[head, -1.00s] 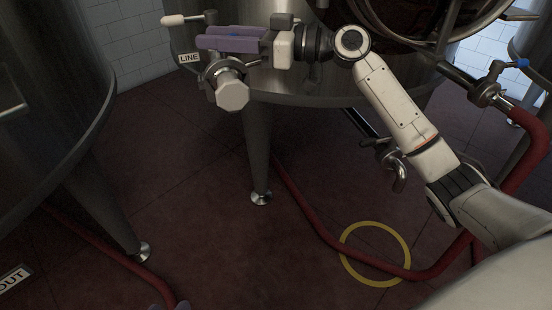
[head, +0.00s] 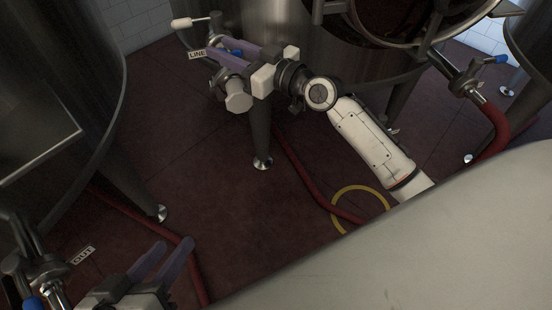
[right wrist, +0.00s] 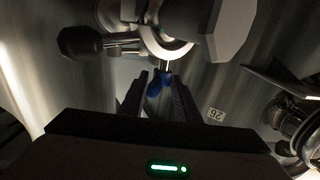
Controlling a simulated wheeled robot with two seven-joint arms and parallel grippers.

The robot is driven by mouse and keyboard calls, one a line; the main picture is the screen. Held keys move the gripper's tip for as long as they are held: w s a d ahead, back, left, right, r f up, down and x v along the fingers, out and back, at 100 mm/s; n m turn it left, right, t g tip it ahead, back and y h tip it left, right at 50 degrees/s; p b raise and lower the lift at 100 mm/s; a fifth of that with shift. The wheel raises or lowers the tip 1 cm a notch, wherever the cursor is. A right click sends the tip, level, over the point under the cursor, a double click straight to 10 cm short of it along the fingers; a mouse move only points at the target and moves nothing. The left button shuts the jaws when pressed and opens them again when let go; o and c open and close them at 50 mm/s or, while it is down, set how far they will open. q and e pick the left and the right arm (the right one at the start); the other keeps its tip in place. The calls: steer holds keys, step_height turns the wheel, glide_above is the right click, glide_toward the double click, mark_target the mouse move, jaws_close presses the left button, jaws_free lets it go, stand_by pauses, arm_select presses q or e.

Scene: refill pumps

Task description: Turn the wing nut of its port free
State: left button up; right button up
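A blue wing nut (head: 236,51) shows between those fingers. In the right wrist view the wing nut (right wrist: 158,84) sits between the two dark fingers (right wrist: 160,76), which look spread around it; contact cannot be told. My left gripper (head: 170,250) is open and empty at the lower left, near the OUT label (head: 83,255).
A valve handle with a white grip (head: 181,23) stands beside the LINE port. Another port with a blue part (head: 32,303) is at the lower left. Red hoses (head: 300,165) and a yellow ring (head: 345,205) lie on the floor. A hose-connected port (head: 470,80) is at right.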

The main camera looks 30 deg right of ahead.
steer(key=shift+s+r+m+t+h+p, duration=0.1)
steer(key=shift+m+t+h+p, duration=0.6)
steer(key=shift+p, duration=1.95)
steer(key=shift+s+r+m+t+h+p, duration=0.1)
steer(key=shift+m+h+p, duration=0.8)
steer(key=shift+h+p, duration=1.3)
steer(key=s+d+y, duration=0.1)
steer(key=s+d, duration=0.1)
steer(key=s, duration=0.8)
steer(key=s+a+f+g, duration=0.2)
steer(key=s+f+g, duration=0.1)
steer(key=s+f, duration=0.5)
steer(key=s+a+f+g, duration=0.2)
steer(key=s+f+g, duration=0.1)
steer(key=s+f, duration=0.5)
step_height(320, 180, down, 3)
steer(key=shift+s+r+g, duration=0.1)
steer(key=shift+s+g, duration=0.1)
steer(key=shift+g, duration=0.2)
